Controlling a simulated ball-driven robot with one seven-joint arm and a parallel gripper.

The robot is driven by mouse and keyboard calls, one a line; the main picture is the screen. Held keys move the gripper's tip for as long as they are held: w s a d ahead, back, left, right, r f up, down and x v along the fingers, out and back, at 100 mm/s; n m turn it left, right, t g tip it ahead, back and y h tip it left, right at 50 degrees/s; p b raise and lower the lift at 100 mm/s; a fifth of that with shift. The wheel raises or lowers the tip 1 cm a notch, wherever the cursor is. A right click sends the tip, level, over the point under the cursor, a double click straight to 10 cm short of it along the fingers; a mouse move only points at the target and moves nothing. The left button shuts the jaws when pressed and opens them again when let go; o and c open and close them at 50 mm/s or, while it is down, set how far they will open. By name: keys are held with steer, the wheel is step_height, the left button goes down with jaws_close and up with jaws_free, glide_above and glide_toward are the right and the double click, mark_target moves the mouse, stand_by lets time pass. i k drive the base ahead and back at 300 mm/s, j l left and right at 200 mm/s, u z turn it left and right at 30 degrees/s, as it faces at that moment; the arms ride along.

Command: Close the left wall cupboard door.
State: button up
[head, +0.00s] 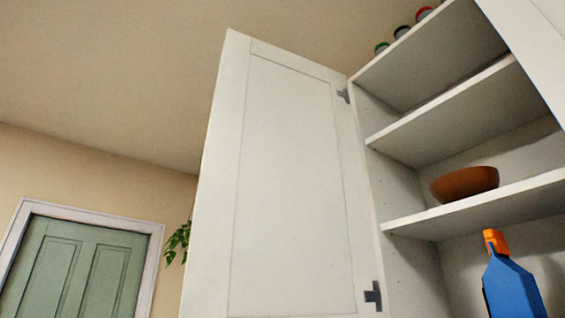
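The left wall cupboard door (290,180) is a white framed panel in the head view. It stands wide open, swung out to the left of the cupboard (445,140). Two dark hinges join it to the cupboard's left side, the upper one (344,96) and the lower one (373,296). No handle shows on the visible face. The cupboard's shelves are exposed. My gripper is not in view.
A brown bowl (464,184) sits on a shelf, and a blue bottle with an orange top (510,285) stands below it. Several small jars (402,31) stand on top. A green room door (75,270) and a leafy plant (179,240) are at left.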

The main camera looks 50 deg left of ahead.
mark_target(281, 227)
steer(key=k+j, duration=0.1)
steer(key=j, duration=0.3)
steer(key=k+j+z, duration=0.1)
steer(key=j, duration=0.3)
steer(key=k+j, duration=0.15)
steer(key=j, duration=0.2)
steer(key=k+j+z, duration=0.1)
steer(key=j, duration=0.3)
steer(key=k+j, duration=0.15)
steer(key=j, duration=0.25)
steer(key=k+j, duration=0.15)
steer(key=j, duration=0.2)
steer(key=k+j+z, duration=0.1)
steer(key=j, duration=0.3)
